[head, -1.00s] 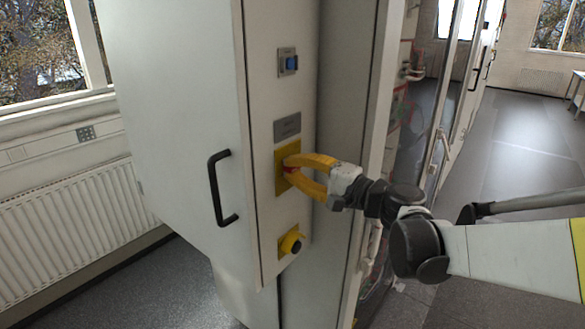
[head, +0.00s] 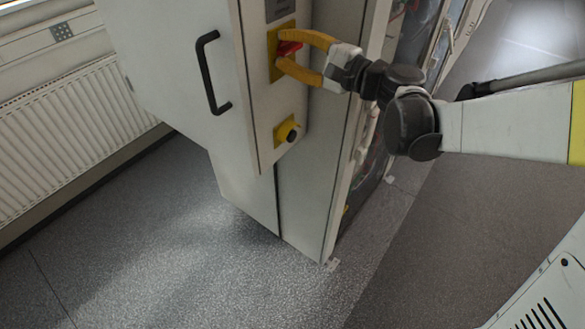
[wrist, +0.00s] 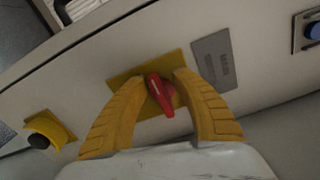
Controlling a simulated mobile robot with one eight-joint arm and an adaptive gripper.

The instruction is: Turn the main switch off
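The main switch is a red rotary handle (head: 288,47) on a yellow plate (head: 272,62) on the cabinet's narrow panel. My gripper (head: 279,49) is at the plate, one finger on each side of the red handle. In the wrist view, the red handle (wrist: 161,94) stands between the yellow fingertips and slants a little against the yellow plate (wrist: 124,77). The fingers are apart; I cannot tell whether either one touches the handle. The fingers hide part of the plate, and I cannot read the switch's markings.
Below the switch is a yellow-based knob with a dark centre (head: 287,131). A grey label (wrist: 212,60) and a blue button (wrist: 312,31) lie on the other side. A black door handle (head: 207,72) projects left of the panel. The floor (head: 190,250) in front is clear.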

